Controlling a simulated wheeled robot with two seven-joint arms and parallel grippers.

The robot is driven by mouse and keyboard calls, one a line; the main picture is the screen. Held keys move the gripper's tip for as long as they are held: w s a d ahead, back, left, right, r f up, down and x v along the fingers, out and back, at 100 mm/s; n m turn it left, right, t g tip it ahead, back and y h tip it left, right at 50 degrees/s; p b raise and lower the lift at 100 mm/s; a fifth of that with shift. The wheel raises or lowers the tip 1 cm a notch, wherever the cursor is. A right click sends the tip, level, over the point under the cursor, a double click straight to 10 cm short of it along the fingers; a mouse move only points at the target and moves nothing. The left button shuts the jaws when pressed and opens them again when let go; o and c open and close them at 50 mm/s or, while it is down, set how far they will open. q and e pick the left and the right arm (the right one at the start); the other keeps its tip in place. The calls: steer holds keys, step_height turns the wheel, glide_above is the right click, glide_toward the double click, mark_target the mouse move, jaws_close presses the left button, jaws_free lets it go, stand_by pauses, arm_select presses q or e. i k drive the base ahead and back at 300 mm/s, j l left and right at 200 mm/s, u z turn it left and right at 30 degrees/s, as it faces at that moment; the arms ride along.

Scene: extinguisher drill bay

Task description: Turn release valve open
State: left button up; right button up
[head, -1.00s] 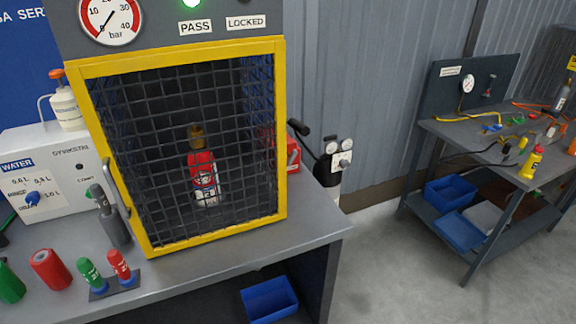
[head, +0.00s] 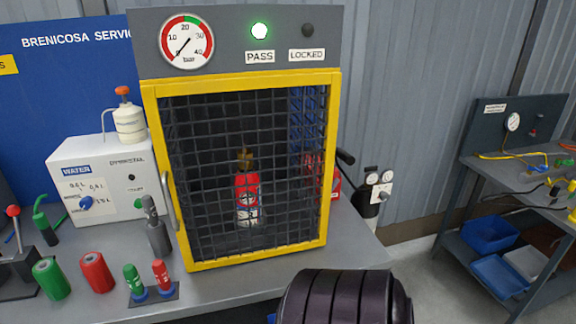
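The yellow-framed test cage (head: 334,180) stands on the grey bench with its mesh door shut. A small red extinguisher (head: 246,190) with a brass top stands upright inside, behind the mesh. A black-ended lever (head: 345,157) sticks out at the cage's right side; it may be the release valve, but no label shows. Above the door are a pressure gauge (head: 187,41), a lit green lamp (head: 259,31) over PASS and a dark lamp (head: 308,30) over LOCKED. Neither gripper is in view. A dark ribbed part, apparently my arm, shows at the bottom.
A white water unit (head: 95,180) stands left of the cage. Red and green cylinders (head: 97,272) and a grey-handled tool (head: 156,230) stand on the bench front. A second workbench (head: 492,180) stands far right, past open floor.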

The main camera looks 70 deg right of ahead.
mark_target(337, 181)
steer(key=k+l+u, duration=0.1)
steer(key=l, duration=0.35)
steer(key=k+l, duration=0.25)
steer(key=l, duration=0.2)
steer(key=k+l+u, duration=0.15)
steer(key=l, duration=0.3)
steer(key=k+l+u, duration=0.1)
steer(key=k+l, duration=0.15)
steer(key=l, duration=0.15)
steer(key=k+l+u, duration=0.1)
steer(key=k+l, duration=0.15)
steer(key=l, duration=0.15)
steer(key=k+l, duration=0.25)
steer(key=l, duration=0.15)
steer(key=u, duration=0.05)
